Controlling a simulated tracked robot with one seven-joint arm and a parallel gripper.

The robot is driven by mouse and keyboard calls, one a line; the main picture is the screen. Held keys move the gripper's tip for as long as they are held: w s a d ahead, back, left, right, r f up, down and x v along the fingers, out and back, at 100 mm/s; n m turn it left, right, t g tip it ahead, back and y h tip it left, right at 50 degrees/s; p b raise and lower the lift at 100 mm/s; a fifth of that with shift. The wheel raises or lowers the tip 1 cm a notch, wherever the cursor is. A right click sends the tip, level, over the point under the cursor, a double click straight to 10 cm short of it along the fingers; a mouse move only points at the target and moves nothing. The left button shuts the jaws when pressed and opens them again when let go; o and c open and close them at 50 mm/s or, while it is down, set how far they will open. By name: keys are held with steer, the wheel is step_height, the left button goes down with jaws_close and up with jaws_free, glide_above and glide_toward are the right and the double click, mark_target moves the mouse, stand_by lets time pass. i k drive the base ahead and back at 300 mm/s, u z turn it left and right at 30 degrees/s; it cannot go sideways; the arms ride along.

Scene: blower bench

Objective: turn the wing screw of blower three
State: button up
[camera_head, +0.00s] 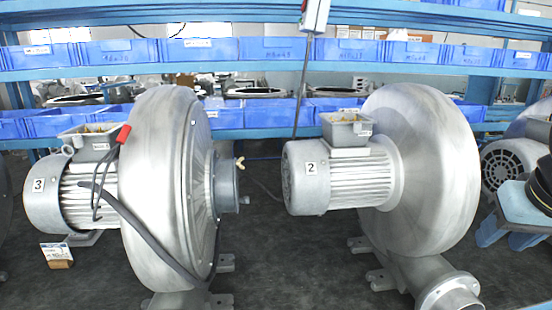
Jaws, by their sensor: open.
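Blower three (165,185) stands at the left, a big silver round casing with a grey motor marked 3 on its left. A small brass-coloured wing screw (240,162) shows at the top of the short grey port (226,185) on the right side of its casing. My gripper (506,238) is at the right edge, pale blue, with its fingers pointing down, open and with nothing seen between them. It is far to the right of the wing screw, with blower two (420,165) between them in the picture.
A black cable (150,240) with a red end hangs over blower three. Blue shelves with blue bins (270,50) run behind. A hanging box (315,15) is at top. Dark floor lies open between the blowers.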

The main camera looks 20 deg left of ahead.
mark_target(238, 162)
steer(key=k, duration=2)
steer(key=u, duration=0.75)
steer(key=i, duration=1.45)
